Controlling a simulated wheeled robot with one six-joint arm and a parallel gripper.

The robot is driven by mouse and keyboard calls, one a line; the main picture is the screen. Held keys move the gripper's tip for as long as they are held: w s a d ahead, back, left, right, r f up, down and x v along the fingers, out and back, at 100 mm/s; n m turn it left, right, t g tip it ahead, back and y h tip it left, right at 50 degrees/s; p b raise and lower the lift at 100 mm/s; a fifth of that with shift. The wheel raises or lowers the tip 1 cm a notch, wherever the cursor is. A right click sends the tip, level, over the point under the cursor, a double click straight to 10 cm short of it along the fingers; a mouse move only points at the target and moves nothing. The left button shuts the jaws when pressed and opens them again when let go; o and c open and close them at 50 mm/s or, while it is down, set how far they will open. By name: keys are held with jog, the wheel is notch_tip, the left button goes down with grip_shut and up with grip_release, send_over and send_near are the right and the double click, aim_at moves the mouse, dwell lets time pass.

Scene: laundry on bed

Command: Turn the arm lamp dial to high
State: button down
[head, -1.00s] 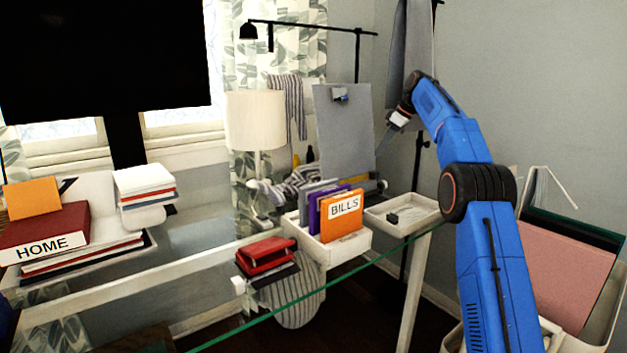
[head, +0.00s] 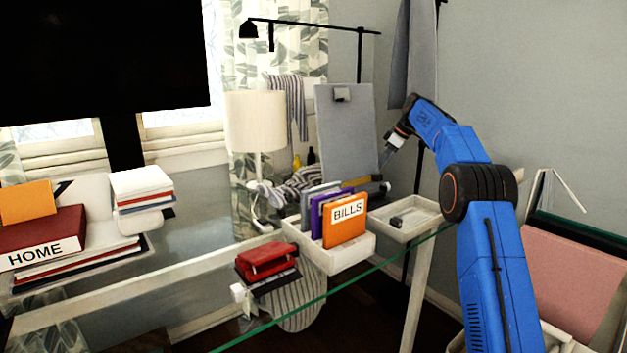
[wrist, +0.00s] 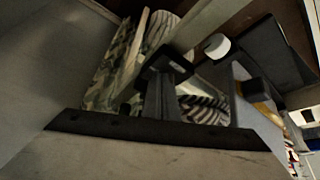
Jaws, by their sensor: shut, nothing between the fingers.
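The black arm lamp (head: 310,26) stands at the back, its shade hanging at the left end of a long horizontal arm and its post dropping behind a grey board. I cannot make out its dial for certain. A dark rounded piece (head: 381,188) sits low beside the board's right edge; I cannot tell what it belongs to. My gripper (head: 385,160) is shut and empty, pointing down just right of the board and above that piece. In the wrist view, my closed fingers (wrist: 163,80) appear near the middle, with a white round piece (wrist: 217,46) to their right.
The grey board (head: 347,135) stands close left of my gripper. A white tray (head: 437,219) and a white organizer (head: 348,258) with an orange BILLS folder (head: 345,218) are below. A cream table lamp (head: 256,120) stands left. A grey garment (head: 416,45) hangs behind my arm.

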jog(key=shift+f, duration=0.7)
jog(key=shift+a, duration=0.2)
jog(key=shift+s+a, duration=0.15)
jog(key=shift+s, duration=0.5)
jog(key=shift+s+a, duration=0.35)
jog(key=shift+s, duration=0.15)
dwell(0.8)
jog(key=shift+s+d, duration=0.25)
notch_tip(320, 180, up, 6)
dwell(0.8)
jog(key=shift+d, duration=0.1)
